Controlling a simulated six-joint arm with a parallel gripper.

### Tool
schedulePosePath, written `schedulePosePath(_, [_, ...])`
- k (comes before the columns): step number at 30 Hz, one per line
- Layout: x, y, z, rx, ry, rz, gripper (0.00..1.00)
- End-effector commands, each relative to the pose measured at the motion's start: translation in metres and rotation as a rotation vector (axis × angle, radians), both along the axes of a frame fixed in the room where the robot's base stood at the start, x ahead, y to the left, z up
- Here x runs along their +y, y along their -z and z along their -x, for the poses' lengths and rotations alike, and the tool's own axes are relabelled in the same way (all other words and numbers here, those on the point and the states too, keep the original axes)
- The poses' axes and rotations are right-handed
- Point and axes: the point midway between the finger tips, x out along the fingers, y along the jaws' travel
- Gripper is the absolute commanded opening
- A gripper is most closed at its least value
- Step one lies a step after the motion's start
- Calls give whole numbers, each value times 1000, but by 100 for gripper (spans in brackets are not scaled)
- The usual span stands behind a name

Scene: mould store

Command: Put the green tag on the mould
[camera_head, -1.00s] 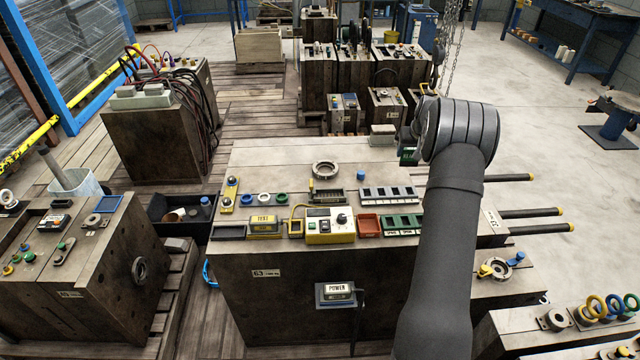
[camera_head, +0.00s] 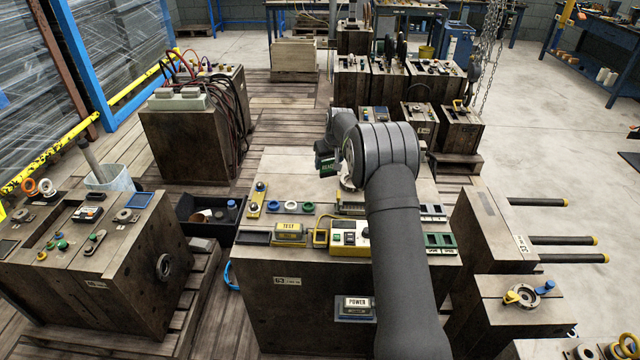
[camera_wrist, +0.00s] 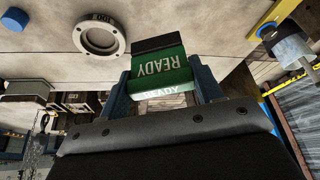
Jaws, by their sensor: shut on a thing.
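The green tag, lettered READY, is between my gripper's fingers in the wrist view (camera_wrist: 165,68). In the head view the tag (camera_head: 327,165) shows at the left of my wrist, over the back part of the large mould (camera_head: 290,322) numbered 63. My gripper (camera_wrist: 163,92) is shut on the tag, which appears held above the mould's top. In the head view my wrist and forearm hide most of the gripper and the right part of the mould's top. A steel ring (camera_wrist: 100,38) on the pale top shows beside the tag.
A yellow TEST box (camera_head: 290,231), a control box (camera_head: 349,238) and several coloured rings stand along the mould's front top. A blue cap (camera_wrist: 16,22) shows in the wrist view. A cable-topped block (camera_head: 185,140) stands back left. Bare top lies left of my wrist.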

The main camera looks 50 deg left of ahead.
Motion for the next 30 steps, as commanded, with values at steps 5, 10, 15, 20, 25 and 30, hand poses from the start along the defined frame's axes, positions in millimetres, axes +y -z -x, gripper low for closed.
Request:
schedulePosePath(5, [39,28,21,-1,-4,0,37])
schedulePosePath(10, [64,44,34,0,-1,0,37])
schedulePosePath(15, [73,50,39,-1,0,-1,37])
schedulePosePath(20, [74,63,39,0,1,2,37])
schedulePosePath(25, [73,88,39,1,2,2,37])
schedulePosePath(30, [73,90,39,-1,2,-1,37])
